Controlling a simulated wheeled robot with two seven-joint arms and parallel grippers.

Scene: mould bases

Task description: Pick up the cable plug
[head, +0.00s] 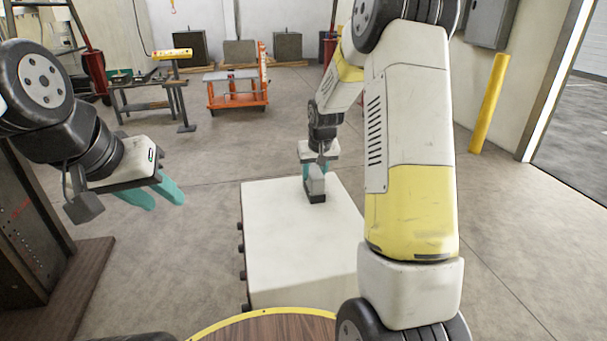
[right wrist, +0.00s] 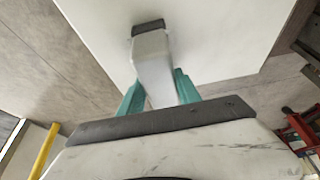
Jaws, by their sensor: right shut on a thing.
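The cable plug (head: 316,182) is a light grey block with a dark end piece. It is at the far part of the white mould base (head: 290,250), dark end down. In the right wrist view the plug (right wrist: 152,62) stands between the teal fingers of my right gripper (right wrist: 158,84), its dark end pointing away from the palm. My right gripper is shut on it. I cannot tell whether the dark end touches the white top. My left gripper (head: 166,203) hangs to the left of the mould base, its teal fingers apart and empty.
A round wooden top with a yellow rim (head: 270,325) stands in front of the mould base. An orange cart (head: 237,88) and a workbench (head: 145,95) stand further back. A dark cabinet (head: 30,240) is at the left. The floor right of the block is clear.

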